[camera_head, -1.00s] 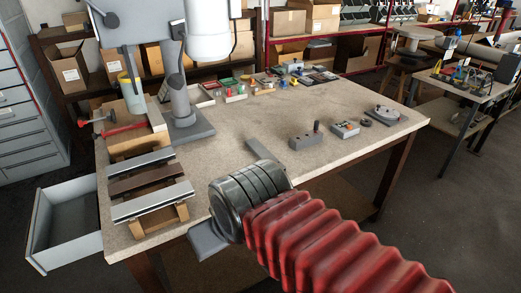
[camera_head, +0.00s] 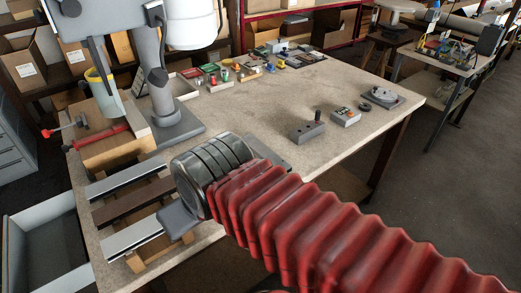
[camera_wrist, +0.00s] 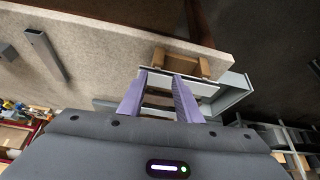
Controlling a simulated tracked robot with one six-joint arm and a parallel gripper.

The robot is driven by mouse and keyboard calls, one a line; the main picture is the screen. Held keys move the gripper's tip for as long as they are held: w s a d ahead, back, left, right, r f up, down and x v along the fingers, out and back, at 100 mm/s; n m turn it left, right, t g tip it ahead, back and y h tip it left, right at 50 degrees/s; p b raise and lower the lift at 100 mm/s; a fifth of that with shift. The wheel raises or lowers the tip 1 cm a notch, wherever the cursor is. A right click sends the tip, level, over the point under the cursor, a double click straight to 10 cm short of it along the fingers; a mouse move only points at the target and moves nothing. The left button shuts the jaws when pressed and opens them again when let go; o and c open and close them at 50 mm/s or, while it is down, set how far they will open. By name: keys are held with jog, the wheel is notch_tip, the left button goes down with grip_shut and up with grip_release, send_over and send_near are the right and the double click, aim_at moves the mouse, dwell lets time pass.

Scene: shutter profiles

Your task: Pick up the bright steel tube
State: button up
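A grey hollow square tube (camera_wrist: 45,52) lies on the bench at the upper left of the wrist view. I cannot tell whether it is the bright steel one. In the head view, two pale metal profiles (camera_head: 125,180) (camera_head: 133,237) and a dark brown one (camera_head: 130,202) lie across a wooden rack at the bench's left end. My gripper (camera_wrist: 158,78) has two purple fingers spread apart with nothing held between them. In the wrist view they overlap the wooden rack (camera_wrist: 182,60) and its profiles.
A bench machine (camera_head: 170,110) stands behind the rack, next to a red-handled clamp (camera_head: 100,138). An open drawer (camera_head: 40,235) juts out below the bench's left side. The bench middle is mostly clear.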

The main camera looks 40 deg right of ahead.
jog(key=shift+w, duration=0.1)
jog(key=o, duration=0.3)
jog(key=shift+o, duration=1.4)
jog(key=shift+w+a+f+m, duration=0.1)
jog(key=shift+w+f+m, duration=0.2)
jog(key=shift+f+m, duration=0.35)
jog(key=shift+o, duration=1.2)
jog(key=w+d+f+m+y, duration=0.3)
jog(key=w+d+m, duration=0.1)
jog(key=m, duration=0.6)
jog(key=shift+w+g, duration=0.3)
jog(key=shift+w, duration=0.25)
jog(key=w+d+f+m+t, duration=0.2)
jog(key=w+d+m+t, duration=0.1)
jog(key=d+m, duration=0.7)
jog(key=w+d+f+m+t, duration=0.25)
jog(key=d+m, duration=0.55)
jog(key=d, duration=0.4)
jog(key=s+d+f+m+h, duration=0.1)
jog(key=d+m, duration=0.1)
jog(key=d, duration=0.2)
jog(key=s+d+f+m+t+h, duration=0.1)
jog(key=s+d+m, duration=0.1)
jog(key=d+m, duration=0.1)
jog(key=s+d+m+h, duration=0.2)
jog(key=d+m, duration=0.1)
jog(key=d, duration=0.3)
jog(key=shift+f+t, duration=0.35)
jog(key=shift+f, duration=0.05)
jog(key=shift+a, duration=0.1)
